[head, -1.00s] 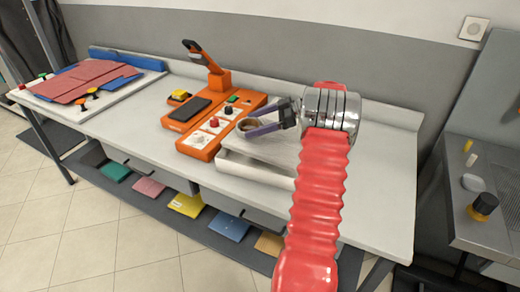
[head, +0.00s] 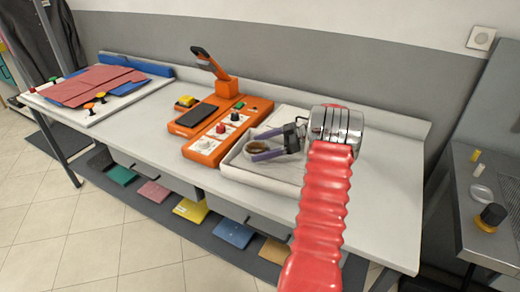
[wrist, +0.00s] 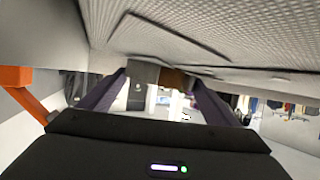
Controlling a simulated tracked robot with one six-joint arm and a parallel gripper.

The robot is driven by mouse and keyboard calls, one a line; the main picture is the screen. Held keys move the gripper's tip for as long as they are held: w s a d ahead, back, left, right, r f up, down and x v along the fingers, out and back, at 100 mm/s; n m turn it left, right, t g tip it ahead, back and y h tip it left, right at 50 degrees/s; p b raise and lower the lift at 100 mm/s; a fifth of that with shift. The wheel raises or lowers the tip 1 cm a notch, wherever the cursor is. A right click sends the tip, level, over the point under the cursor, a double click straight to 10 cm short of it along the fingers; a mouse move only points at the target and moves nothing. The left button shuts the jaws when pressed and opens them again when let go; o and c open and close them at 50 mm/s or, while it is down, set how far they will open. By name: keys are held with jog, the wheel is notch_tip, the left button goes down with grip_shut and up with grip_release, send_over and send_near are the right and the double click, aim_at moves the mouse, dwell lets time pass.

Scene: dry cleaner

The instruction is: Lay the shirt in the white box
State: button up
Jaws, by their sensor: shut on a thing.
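The shirt (head: 283,169) looks like a pale folded bundle with a brown-lined, ring-like collar. It is down within the walls of the white box (head: 262,182), on the table under my arm. My gripper (head: 256,147) has purple fingers and is shut on the collar, low over the box. In the wrist view, pale textured cloth (wrist: 150,32) fills the top, and a grey and brown patch shows between the fingertips. My red arm and its silver joint hide the box's right side. I cannot tell whether the shirt rests on the box floor.
An orange machine (head: 205,148) with knobs and a raised lever stands just left of the box. A board (head: 60,108) with red and blue folded pieces lies at the far left. A grey side table (head: 475,225) stands at the right. The tabletop (head: 390,190) right of the box is clear.

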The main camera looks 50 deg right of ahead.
jog(key=o, duration=1.5)
jog(key=shift+f, duration=0.55)
jog(key=o, duration=0.4)
jog(key=shift+r, duration=0.15)
jog(key=shift+c, duration=0.2)
jog(key=shift+r, duration=0.1)
jog(key=shift+v, duration=3.8)
jog(key=shift+w+r, duration=0.1)
jog(key=shift+w, duration=0.05)
